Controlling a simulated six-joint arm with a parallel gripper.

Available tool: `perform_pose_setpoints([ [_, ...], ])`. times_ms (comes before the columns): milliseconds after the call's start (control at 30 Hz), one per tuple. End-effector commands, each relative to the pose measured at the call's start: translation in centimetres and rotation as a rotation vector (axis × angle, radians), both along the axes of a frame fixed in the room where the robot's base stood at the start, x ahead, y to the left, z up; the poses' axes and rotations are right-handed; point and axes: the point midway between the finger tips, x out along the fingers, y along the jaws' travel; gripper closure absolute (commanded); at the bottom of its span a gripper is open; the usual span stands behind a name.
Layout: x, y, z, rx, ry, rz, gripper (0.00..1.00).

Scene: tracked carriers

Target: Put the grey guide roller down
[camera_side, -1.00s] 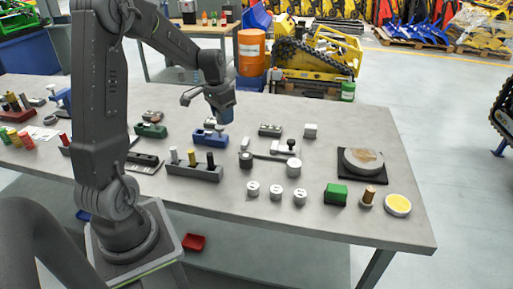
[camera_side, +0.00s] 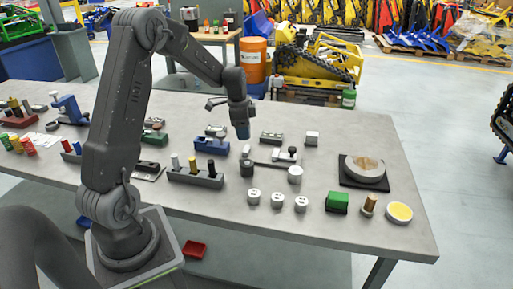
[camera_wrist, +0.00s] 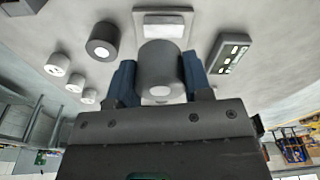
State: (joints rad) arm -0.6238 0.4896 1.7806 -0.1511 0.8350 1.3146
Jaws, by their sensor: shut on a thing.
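My gripper (camera_wrist: 160,85) is shut on a grey guide roller (camera_wrist: 160,62), a grey cylinder with a pale end, held between its blue fingers in the wrist view. In the side view my gripper (camera_side: 242,132) is above the middle of the bench, and the roller is not clearly made out there. A dark roller with a pale centre (camera_wrist: 103,40) stands apart from the gripper at upper left of the wrist view; it seems to be the dark cylinder (camera_side: 247,169) in the side view. A pale plate (camera_wrist: 165,17) lies beyond the held roller.
A slotted block (camera_wrist: 230,52) lies right of the gripper in the wrist view. Several white discs (camera_side: 277,200) stand near the front edge. A blue block (camera_side: 215,148) and a dark holder with pegs (camera_side: 196,178) are to the left. Bare bench (camera_side: 330,165) shows to the right.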

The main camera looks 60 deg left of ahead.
Motion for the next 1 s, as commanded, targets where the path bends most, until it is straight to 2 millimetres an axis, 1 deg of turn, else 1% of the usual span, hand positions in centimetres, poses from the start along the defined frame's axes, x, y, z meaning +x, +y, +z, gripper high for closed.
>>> perform_pose_setpoints([
  [33, 0.9, -0.7, -0.7, -0.002, 0.002, -0.004, 0.89],
  [100, 1.9, -1.4, -1.4, -0.001, 0.000, -0.002, 0.89],
  [200, 2.9, -2.1, -2.1, 0.000, 0.000, -0.001, 0.89],
  [300, 3.3, -2.4, -2.4, 0.001, 0.000, 0.001, 0.89],
  [433, 3.4, -2.5, -3.3, 0.000, 0.001, 0.002, 0.89],
  [600, 3.3, -2.5, -5.7, -0.001, 0.003, 0.003, 0.89],
  [667, 3.3, -2.4, -6.3, 0.000, 0.001, 0.003, 0.89],
  [1000, 3.3, -2.4, -6.6, 0.001, 0.000, 0.002, 0.89],
])
